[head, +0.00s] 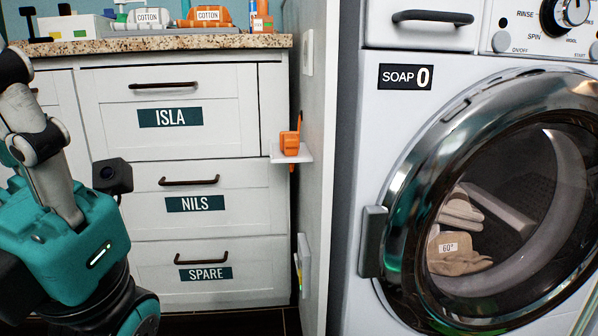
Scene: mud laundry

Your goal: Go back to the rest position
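An arm, which I take to be my own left arm, fills the left edge of the head view, with a grey link, a teal housing and a small black block beside it. I see no gripper fingers on it. My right arm and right gripper do not show. The task names no other object.
The washing machine (366,150) stands at right, its round door (420,125) shut, with laundry (455,255) inside. White drawers (225,140) labelled ISLA, NILS and SPARE are shut. An orange item (289,143) sits on a small shelf (300,155). The speckled countertop (150,44) holds several items.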

